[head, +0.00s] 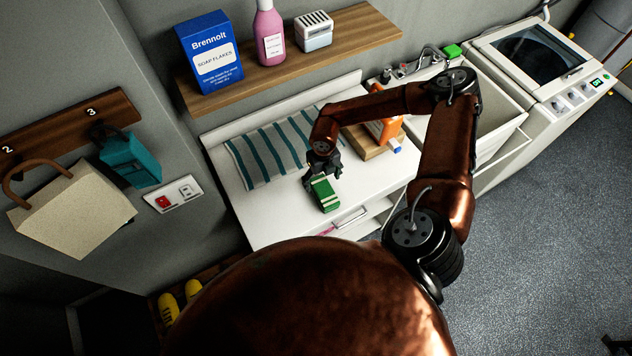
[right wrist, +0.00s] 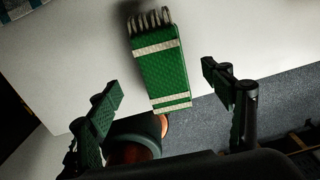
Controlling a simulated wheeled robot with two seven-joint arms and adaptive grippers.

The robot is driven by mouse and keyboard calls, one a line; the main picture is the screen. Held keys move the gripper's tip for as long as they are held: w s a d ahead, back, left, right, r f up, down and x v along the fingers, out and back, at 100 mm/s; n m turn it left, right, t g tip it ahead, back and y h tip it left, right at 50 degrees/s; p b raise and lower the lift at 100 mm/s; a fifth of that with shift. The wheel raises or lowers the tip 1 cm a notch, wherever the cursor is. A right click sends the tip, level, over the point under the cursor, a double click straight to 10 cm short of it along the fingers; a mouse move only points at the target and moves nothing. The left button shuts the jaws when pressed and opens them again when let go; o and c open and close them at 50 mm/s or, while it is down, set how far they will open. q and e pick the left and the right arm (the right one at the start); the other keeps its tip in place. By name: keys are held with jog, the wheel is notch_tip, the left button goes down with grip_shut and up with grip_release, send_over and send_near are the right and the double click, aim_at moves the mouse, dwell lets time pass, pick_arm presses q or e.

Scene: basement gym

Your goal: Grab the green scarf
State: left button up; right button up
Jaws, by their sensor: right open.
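The green scarf (head: 324,194) is a folded green bundle with pale stripes, lying on the white counter (head: 265,218) near its front edge. In the right wrist view the scarf (right wrist: 160,65) shows a pale fringe at its far end, and its near end reaches the counter's edge. My right gripper (head: 323,173) is just behind and above the scarf in the head view. In the right wrist view the right gripper (right wrist: 172,108) is open and empty, with the scarf ahead between the lines of its fingers, apart from both. My left gripper is not in view.
A striped towel (head: 270,152) lies behind on the counter. A shelf (head: 345,42) with a blue soap box (head: 210,62) hangs above. A sink and washer stand at the right.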

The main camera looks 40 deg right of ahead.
aim_at(323, 187)
jog(key=shift+s+f, duration=0.15)
jog(key=shift+f, duration=0.25)
jog(key=shift+s+f+p, duration=0.2)
jog(key=shift+f+p, duration=0.15)
jog(key=shift+f, duration=0.4)
jog(key=shift+w+d+f+p, duration=0.15)
jog(key=shift+f+p, duration=0.4)
jog(key=shift+f, duration=0.55)
notch_tip(323, 187, down, 2)
jog(key=shift+f, duration=0.45)
jog(key=c, duration=1.3)
jog(key=shift+c, duration=0.3)
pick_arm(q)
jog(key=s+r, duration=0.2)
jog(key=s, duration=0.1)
pick_arm(e)
jog(key=shift+r, duration=0.15)
